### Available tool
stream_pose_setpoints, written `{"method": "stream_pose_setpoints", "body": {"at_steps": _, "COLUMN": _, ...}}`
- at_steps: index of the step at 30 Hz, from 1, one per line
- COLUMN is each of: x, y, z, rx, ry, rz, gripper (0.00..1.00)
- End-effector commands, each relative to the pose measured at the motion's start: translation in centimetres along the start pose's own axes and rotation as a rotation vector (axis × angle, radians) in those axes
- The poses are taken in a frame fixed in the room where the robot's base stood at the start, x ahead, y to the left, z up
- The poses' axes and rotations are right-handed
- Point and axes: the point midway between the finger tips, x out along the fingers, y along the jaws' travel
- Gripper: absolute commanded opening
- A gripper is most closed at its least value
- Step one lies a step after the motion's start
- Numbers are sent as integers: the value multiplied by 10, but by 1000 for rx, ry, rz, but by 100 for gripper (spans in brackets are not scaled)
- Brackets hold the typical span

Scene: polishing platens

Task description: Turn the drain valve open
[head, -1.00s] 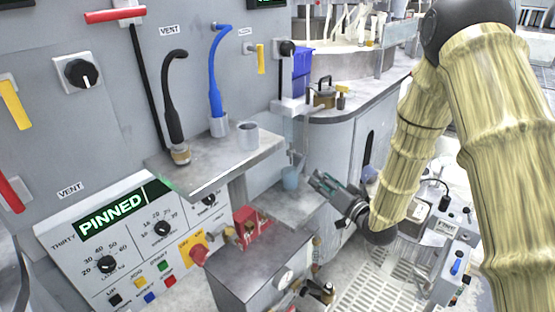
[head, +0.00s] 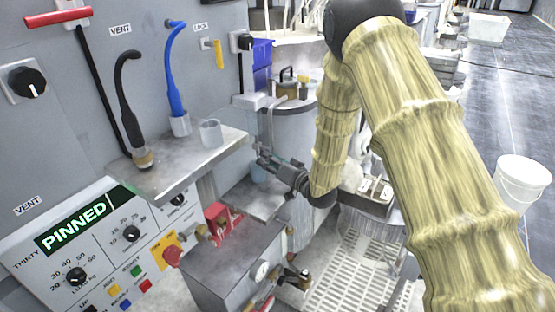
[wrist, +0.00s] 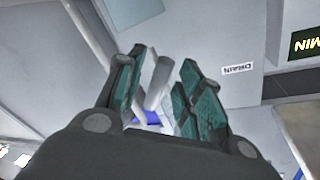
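In the wrist view, a white "DRAIN" label (wrist: 239,69) appears upside down on a grey panel to the right of my fingers. A pale grey, bar-like part (wrist: 158,82) shows between and beyond the fingers. It may be the drain valve's handle, but I cannot tell for sure. My gripper (wrist: 160,72) is open, its two teal-padded fingers apart on either side of this part; contact cannot be judged. No drain valve is clearly visible there.
A metal shelf (head: 178,180) with a grey cup (head: 210,133) juts out left of my gripper. A grey box with a gauge (head: 261,270) and a red bracket (head: 222,218) stand below. A white grated floor (head: 350,270) lies to the right.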

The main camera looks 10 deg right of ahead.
Motion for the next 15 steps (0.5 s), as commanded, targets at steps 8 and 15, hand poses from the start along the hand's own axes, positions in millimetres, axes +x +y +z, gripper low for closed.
{"method": "stream_pose_setpoints", "body": {"at_steps": 8, "x": 8, "y": 0, "z": 0, "rx": 1, "ry": 1, "rz": 0, "gripper": 36}}
{"method": "stream_pose_setpoints", "body": {"at_steps": 15, "x": 8, "y": 0, "z": 0, "rx": 1, "ry": 1, "rz": 0, "gripper": 22}}
